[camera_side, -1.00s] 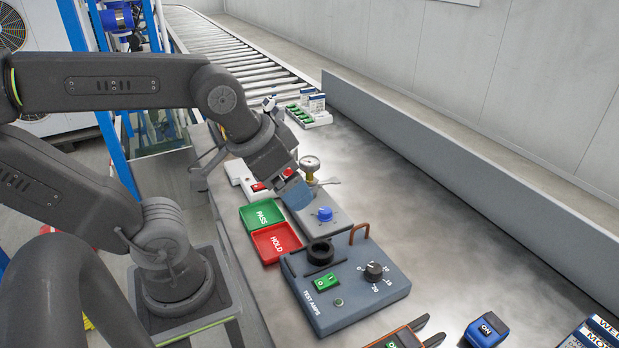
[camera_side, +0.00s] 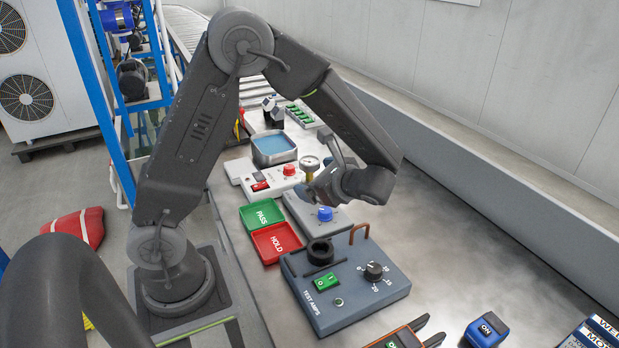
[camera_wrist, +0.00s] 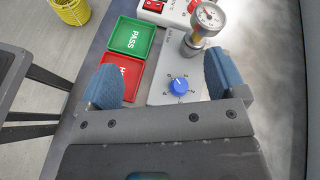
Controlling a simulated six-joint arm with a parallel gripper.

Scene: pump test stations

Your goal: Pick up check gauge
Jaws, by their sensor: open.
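The check gauge (camera_side: 310,166) has a round white dial on a brass-coloured fitting and stands upright at the grey station with the blue knob (camera_side: 324,213). In the wrist view the gauge (camera_wrist: 208,18) is at the top, beyond my right finger, and the knob (camera_wrist: 180,86) lies between the fingers. My gripper (camera_wrist: 160,80) is open and empty, with blue finger pads wide apart. In the side view my gripper (camera_side: 322,187) is beside the gauge and partly covers its lower part and the station. I cannot tell the exact gap there.
Green PASS (camera_side: 262,214) and red HOLD (camera_side: 276,243) trays lie left of the station. A test amps box (camera_side: 345,287) with a black ring and copper hook stands in front. A blue-filled metal tray (camera_side: 273,149) and a white red-knobbed unit (camera_side: 265,178) stand behind.

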